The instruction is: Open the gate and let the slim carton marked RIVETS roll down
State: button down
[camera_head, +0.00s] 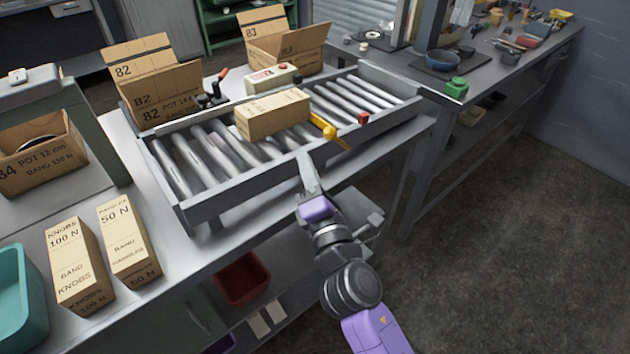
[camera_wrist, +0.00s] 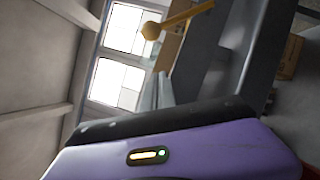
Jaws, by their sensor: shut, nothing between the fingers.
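A tan carton (camera_head: 273,114) lies across the rollers in the middle of the roller track (camera_head: 180,215); I cannot read RIVETS on it. A yellow lever (camera_head: 328,129) stands at the track's near rail, right of the carton; it also shows at the top of the wrist view (camera_wrist: 178,20), ending in a round knob. I cannot tell how the lever joins the gate. My gripper (camera_head: 305,165) is shut and empty at the outer side of the near rail, a little below and left of the lever, apparently apart from it. Its fingertips are hard to make out.
A red block (camera_head: 363,118) sits on the near rail right of the lever. A white box (camera_head: 270,78), a red-handled clamp (camera_head: 215,88) and open cartons (camera_head: 165,95) stand behind the track. Two tall cartons (camera_head: 128,240) stand at left. Free floor lies at right.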

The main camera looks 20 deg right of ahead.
jog(key=shift+w+d+r+p, duration=0.2)
jog(key=shift+d+r+p, duration=0.3)
jog(key=shift+d+p, duration=0.4)
jog(key=shift+w+d+r+p, duration=0.2)
jog(key=shift+d+r+p, duration=0.3)
jog(key=shift+d+p, duration=0.3)
